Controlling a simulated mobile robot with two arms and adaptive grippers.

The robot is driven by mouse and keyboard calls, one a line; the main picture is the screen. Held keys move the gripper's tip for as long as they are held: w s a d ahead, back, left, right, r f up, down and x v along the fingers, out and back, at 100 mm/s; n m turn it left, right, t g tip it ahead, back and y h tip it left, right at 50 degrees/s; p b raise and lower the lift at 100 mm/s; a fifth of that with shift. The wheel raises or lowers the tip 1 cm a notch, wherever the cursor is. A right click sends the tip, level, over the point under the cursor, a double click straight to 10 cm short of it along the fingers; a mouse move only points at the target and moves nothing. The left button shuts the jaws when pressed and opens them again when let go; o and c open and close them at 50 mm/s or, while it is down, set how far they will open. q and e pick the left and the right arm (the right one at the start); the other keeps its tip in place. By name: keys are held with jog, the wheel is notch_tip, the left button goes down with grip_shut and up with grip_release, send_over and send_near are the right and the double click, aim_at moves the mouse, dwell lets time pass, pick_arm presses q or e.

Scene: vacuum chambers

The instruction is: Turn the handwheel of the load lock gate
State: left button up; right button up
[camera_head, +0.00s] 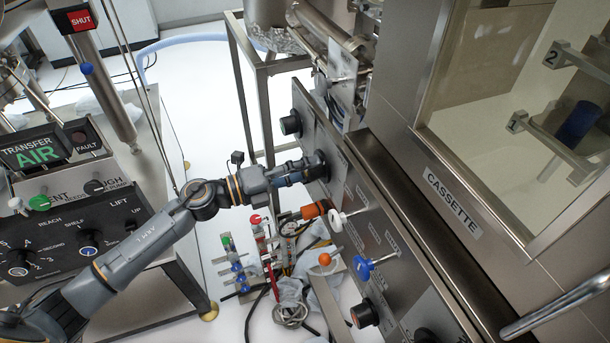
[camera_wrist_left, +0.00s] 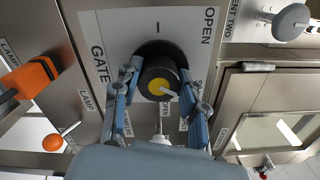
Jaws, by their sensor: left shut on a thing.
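The gate handwheel (camera_wrist_left: 158,72) is a small black round knob with a yellow hub, on a plate marked GATE and OPEN in the left wrist view. My left gripper (camera_head: 309,170) reaches it from the left in the head view. In the left wrist view its blue-grey fingers (camera_wrist_left: 157,90) lie on both sides of the knob and are shut on it. In the head view the gripper hides most of the knob. A white pointer shows at the yellow hub. My right gripper is in neither view.
Below the gripper in the head view are an orange handle (camera_head: 314,210), a white knob (camera_head: 338,220) and a blue handle (camera_head: 365,266). Another black knob (camera_head: 291,124) is above. A control box (camera_head: 75,240) stands left; the CASSETTE chamber (camera_head: 452,201) is right.

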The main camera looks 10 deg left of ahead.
pick_arm(q)
jog(key=m+b, duration=0.2)
jog(key=m, duration=0.1)
jog(key=m+b, duration=0.2)
jog(key=m, duration=0.1)
jog(key=shift+s+f+m+b, duration=0.1)
jog(key=shift+f+m+b, duration=0.1)
jog(key=shift+m+b, duration=0.15)
jog(key=m+b, duration=0.3)
jog(key=m, duration=0.1)
jog(key=shift+r, duration=0.15)
jog(key=shift+d+r+m+b, duration=0.1)
jog(key=shift+m+b, duration=0.35)
jog(key=shift+m, duration=0.1)
jog(key=o, duration=1.1)
jog(key=shift+o, duration=0.2)
jog(key=v, duration=1.2)
